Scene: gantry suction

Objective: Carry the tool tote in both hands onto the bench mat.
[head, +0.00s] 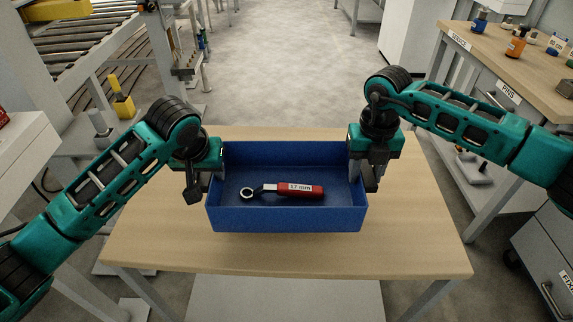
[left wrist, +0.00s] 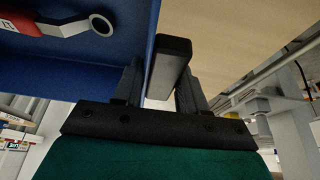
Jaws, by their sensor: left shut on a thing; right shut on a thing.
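The tool tote (head: 285,219) is an open blue box in the middle of the head view, over the wooden table. A 17 mm wrench (head: 290,190) with a red handle lies inside it. My left gripper (head: 195,188) is shut on the tote's left wall, and my right gripper (head: 367,178) is shut on its right wall. The left wrist view shows the tote's blue wall (left wrist: 152,45) at the fingers and part of the wrench (left wrist: 75,28). The tote looks level; I cannot tell whether it touches the table. I see no bench mat.
The wooden table (head: 420,235) has bare room on both sides of the tote. A roller conveyor (head: 90,45) stands at the back left. A wooden-topped bench (head: 490,50) with labelled drawers and small bottles stands at the right. Open floor (head: 285,70) lies behind the table.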

